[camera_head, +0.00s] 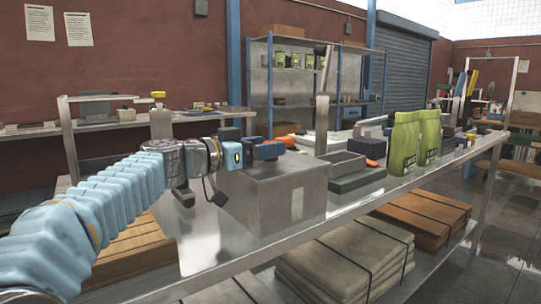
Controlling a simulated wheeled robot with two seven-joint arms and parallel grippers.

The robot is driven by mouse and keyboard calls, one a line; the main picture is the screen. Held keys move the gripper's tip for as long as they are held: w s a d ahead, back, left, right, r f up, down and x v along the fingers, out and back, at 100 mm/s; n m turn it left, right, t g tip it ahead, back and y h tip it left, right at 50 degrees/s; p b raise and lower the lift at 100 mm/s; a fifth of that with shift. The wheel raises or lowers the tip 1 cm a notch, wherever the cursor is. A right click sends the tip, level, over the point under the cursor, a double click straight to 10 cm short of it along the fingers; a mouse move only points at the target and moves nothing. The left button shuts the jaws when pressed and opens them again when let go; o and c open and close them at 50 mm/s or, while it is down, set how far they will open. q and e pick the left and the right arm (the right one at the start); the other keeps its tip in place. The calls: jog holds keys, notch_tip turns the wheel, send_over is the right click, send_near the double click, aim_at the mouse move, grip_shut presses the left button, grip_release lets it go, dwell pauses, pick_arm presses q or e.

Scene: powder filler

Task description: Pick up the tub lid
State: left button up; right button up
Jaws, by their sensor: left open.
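My left arm comes in from the left in a pale blue sleeve. Its gripper (266,152) is open, just above and behind the top of a grey metal box on the steel bench. A flat orange round piece (286,140) shows just past the fingertips; it may be the tub lid, but it is small and partly hidden. I cannot tell whether the gripper touches it. The tub cannot be clearly made out. My right gripper is not in view.
The grey metal box (270,197) stands on the steel bench (212,240) under my gripper. To its right are a dark low block (357,180), a red piece (372,161) and green pouches (404,145). Bare bench shows in front of the box.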

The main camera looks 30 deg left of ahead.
pick_arm(q)
jog(key=shift+x, duration=1.05)
jog(key=shift+c, duration=0.4)
jog(key=c, duration=1.1)
